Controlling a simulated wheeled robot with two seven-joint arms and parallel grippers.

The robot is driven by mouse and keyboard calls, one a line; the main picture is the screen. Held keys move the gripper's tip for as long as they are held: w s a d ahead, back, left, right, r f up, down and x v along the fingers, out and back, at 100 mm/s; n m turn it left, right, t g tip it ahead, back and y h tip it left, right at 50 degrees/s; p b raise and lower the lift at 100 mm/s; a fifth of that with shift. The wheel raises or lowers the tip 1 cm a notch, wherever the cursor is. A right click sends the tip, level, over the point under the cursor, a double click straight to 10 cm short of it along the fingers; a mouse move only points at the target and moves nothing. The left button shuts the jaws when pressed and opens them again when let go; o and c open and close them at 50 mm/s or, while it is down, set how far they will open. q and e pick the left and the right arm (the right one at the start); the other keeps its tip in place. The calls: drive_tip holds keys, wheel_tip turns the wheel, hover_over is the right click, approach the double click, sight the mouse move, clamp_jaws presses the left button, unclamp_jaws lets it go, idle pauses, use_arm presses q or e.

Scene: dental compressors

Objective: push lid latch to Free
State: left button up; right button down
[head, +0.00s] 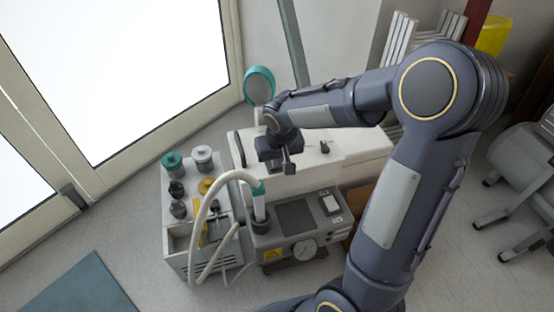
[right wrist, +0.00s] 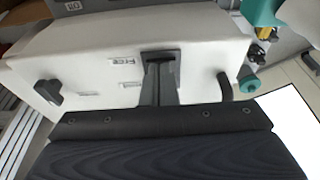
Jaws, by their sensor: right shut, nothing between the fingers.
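The white compressor housing (head: 350,155) stands on the floor by the glazed door, and its face fills the upper right wrist view (right wrist: 100,45). A dark rectangular latch piece (right wrist: 162,55) sits in that face beside small printed labels (right wrist: 123,62), too small to read surely. My right gripper (head: 280,167) is over the housing, shut and empty. In the right wrist view its closed fingers (right wrist: 159,78) point at the dark piece and overlap its lower edge; contact cannot be told. In the head view the gripper hides this spot. My left gripper is not in view.
A black knob (head: 325,147) and a black bar handle (right wrist: 224,86) flank the dark piece.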

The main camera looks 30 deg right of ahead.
drive_tip(key=shift+w+d+r+p, duration=0.2)
drive_tip(key=shift+w+r+p, duration=0.15)
drive_tip(key=shift+w, duration=0.35)
drive_tip(key=shift+r+p, duration=0.25)
drive_tip(key=shift+p, duration=0.05)
drive_tip(key=p+v, duration=0.2)
drive_tip(key=v, duration=0.1)
drive_tip(key=p+v, duration=0.1)
drive_tip(key=p, duration=0.1)
drive_tip(key=shift+w+d+r, duration=0.15)
drive_tip(key=shift+w+r, duration=0.15)
drive_tip(key=s+a+r+p, duration=0.1)
drive_tip(key=s+r+p, duration=0.1)
drive_tip(key=s+r, duration=0.2)
drive_tip(key=v, duration=0.4)
drive_tip(key=shift+w, duration=0.25)
